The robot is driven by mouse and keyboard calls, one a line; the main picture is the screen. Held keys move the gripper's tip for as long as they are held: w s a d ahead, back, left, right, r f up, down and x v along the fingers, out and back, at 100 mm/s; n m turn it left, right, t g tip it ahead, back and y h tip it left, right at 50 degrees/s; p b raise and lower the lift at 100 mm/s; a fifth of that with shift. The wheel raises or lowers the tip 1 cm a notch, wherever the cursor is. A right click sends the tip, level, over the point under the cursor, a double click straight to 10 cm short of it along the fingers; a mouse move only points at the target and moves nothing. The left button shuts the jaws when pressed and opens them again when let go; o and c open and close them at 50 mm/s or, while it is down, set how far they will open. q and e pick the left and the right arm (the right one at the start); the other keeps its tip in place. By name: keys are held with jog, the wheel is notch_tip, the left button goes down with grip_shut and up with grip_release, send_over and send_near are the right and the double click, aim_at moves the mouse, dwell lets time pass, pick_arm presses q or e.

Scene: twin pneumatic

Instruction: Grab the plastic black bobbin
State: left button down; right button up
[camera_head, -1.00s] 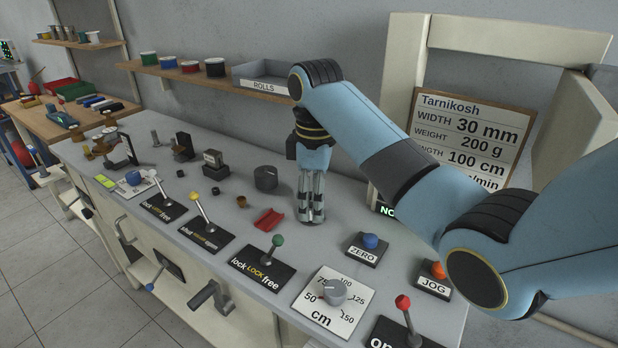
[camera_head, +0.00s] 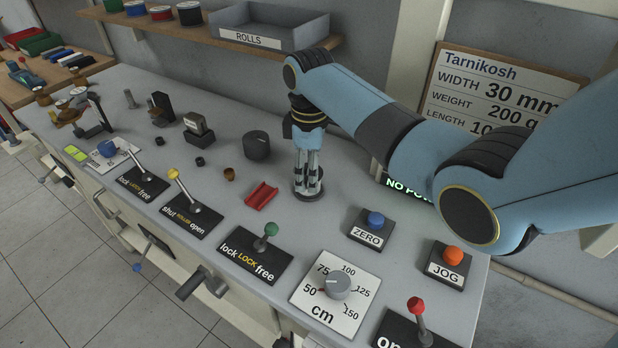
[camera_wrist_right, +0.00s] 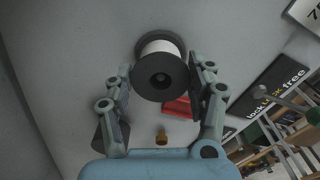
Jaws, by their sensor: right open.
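The plastic black bobbin (camera_wrist_right: 160,78) stands on the bench, seen end-on in the right wrist view. It has black flanges, a dark centre hole and a pale white core. In the head view only its dark lower rim (camera_head: 308,196) shows clearly below the fingers. My right gripper (camera_head: 308,180) points down over it. In the right wrist view its open fingers (camera_wrist_right: 160,66) stand on both sides of the bobbin. The right finger looks very close to the flange; I cannot tell if it touches. My left gripper is not in view.
A red holder (camera_head: 261,196) and a dark grey knob (camera_head: 257,145) stand just left of the bobbin. The green-topped lever (camera_head: 268,236), the blue ZERO button (camera_head: 375,220) and the cm dial (camera_head: 338,286) are nearer the front. A ROLLS tray (camera_head: 268,28) sits on the shelf behind.

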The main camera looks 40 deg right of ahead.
jog(key=shift+f, duration=1.2)
jog(key=c, duration=0.7)
